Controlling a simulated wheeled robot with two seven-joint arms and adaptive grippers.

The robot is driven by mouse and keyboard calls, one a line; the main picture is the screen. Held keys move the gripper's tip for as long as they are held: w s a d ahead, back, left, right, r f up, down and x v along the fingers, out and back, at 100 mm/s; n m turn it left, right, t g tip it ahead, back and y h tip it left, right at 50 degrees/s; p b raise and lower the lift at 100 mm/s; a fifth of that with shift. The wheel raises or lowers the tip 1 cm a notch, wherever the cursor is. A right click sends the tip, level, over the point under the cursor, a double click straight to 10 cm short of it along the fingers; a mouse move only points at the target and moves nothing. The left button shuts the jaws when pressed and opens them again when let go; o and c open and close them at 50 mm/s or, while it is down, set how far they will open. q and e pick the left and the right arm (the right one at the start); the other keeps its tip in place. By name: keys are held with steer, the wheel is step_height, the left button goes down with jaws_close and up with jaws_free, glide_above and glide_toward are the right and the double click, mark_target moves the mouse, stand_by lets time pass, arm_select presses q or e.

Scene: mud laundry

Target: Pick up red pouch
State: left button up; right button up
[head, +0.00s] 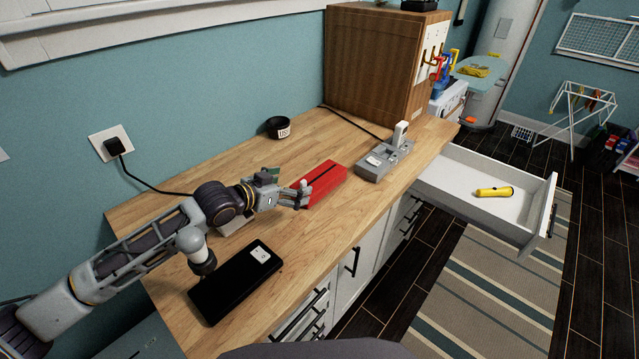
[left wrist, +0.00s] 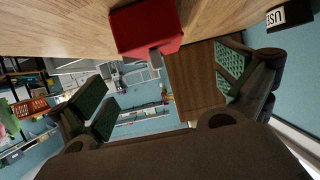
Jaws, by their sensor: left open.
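The red pouch (head: 322,183) lies on the wooden counter (head: 218,261), left of the grey charging dock. It is a boxy red shape with a dark line along its top. My left gripper (head: 303,194) is at the near-left end of the pouch, low over the counter. In the left wrist view the pouch (left wrist: 147,28) shows at the top middle, ahead of the spread green-padded fingers of my left gripper (left wrist: 165,95). The jaws are open with nothing between them. I cannot tell whether a finger touches the pouch. My right gripper is in neither view.
A grey dock (head: 384,160) stands right of the pouch, and a black bowl (head: 278,127) is behind. A black case (head: 236,283) lies in front of my left arm. A wooden cabinet (head: 375,65) stands at the back. An open drawer (head: 505,205) holds a yellow flashlight (head: 494,192).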

mark_target(317, 179)
arm_select(q)
steer(key=shift+x, duration=2.5)
steer(key=shift+w+d, duration=0.1)
steer(key=shift+r+x, duration=0.1)
steer(key=shift+x, duration=0.65)
steer(key=shift+r+x, duration=0.15)
steer(key=shift+x, duration=1.7)
steer(key=c, duration=1.3)
steer(key=shift+s, duration=0.2)
steer(key=shift+r, duration=0.1)
step_height(317, 179, up, 10)
